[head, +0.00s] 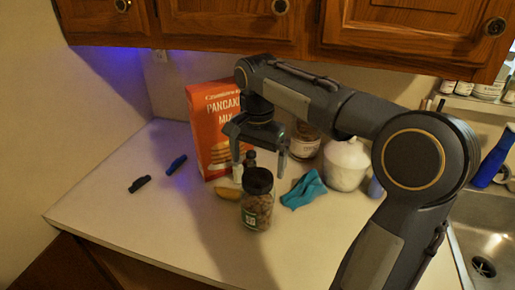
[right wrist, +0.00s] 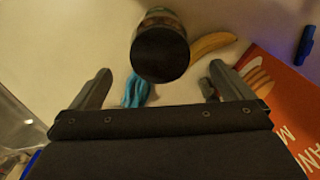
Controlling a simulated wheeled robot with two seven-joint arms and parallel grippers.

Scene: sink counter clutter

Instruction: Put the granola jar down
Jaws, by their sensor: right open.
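The granola jar (head: 257,204), clear with a black lid and a green label, stands upright on the white counter, near its front edge. In the right wrist view the jar (right wrist: 160,48) shows lid-first, beyond the fingertips and between their lines. My right gripper (head: 260,164) is open and empty, above and behind the jar in the head view. Its two fingers (right wrist: 158,88) are spread wide in the right wrist view and appear apart from the jar. My left gripper is not in view.
A pancake mix box (head: 207,125) stands behind, left of the jar. A banana (head: 228,193), a teal cloth (head: 304,190), a white jug (head: 345,165) and a small dark bottle (head: 250,158) are close by. Two markers (head: 176,165) lie left. A sink (head: 490,235) is right; cabinets (head: 250,28) hang above.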

